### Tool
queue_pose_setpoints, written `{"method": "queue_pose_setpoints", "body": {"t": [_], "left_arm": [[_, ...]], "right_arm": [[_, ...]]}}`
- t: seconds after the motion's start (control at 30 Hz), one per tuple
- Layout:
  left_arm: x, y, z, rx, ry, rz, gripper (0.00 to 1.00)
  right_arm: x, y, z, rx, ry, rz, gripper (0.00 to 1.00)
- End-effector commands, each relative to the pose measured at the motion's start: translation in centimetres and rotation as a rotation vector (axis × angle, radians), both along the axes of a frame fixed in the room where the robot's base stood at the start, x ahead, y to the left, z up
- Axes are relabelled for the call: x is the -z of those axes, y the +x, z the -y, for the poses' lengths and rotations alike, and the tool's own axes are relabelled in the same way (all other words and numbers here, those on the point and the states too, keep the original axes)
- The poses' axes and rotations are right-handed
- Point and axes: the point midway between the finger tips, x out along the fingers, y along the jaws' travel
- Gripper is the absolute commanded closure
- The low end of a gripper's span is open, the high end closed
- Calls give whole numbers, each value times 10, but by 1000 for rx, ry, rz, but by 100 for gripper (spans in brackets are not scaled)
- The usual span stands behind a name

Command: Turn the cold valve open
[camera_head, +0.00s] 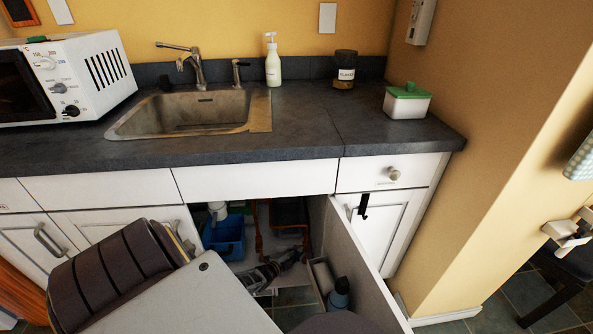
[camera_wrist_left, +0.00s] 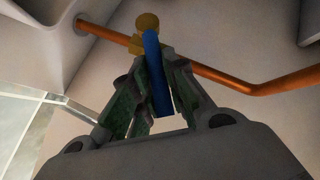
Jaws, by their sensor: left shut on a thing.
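In the left wrist view a blue lever handle (camera_wrist_left: 157,75) hangs from a brass valve body (camera_wrist_left: 147,24) on a copper pipe (camera_wrist_left: 250,85). My left gripper (camera_wrist_left: 158,92) is shut on the blue handle, with a green-padded finger on each side. The handle's lower end shows between the fingers. In the head view my left gripper (camera_head: 292,257) reaches into the open cabinet under the sink, near the copper pipes (camera_head: 259,240). The valve is too small or hidden to make out there. My right gripper is not in view.
A blue bin (camera_head: 224,238) stands at the left inside the cabinet. The open cabinet door (camera_head: 355,270) projects at the right, with a dark bottle (camera_head: 340,292) in a holder beside it. The counter (camera_head: 300,130) and sink (camera_head: 195,110) are above.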

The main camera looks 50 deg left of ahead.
Motion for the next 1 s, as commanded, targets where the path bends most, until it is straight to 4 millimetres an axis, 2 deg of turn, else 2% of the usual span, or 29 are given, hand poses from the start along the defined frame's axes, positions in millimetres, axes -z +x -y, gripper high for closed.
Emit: {"method": "queue_pose_setpoints", "body": {"t": [0.43,0.47,0.6,1.0], "left_arm": [[0,-1,-2,-2,-4,-5,100],[0,-1,-2,-2,-4,-5,81],[0,0,-1,-2,-4,-5,64],[0,0,0,0,-5,-4,64]], "right_arm": [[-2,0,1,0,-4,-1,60],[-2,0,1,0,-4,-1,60],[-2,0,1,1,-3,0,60],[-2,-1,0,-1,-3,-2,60]]}}
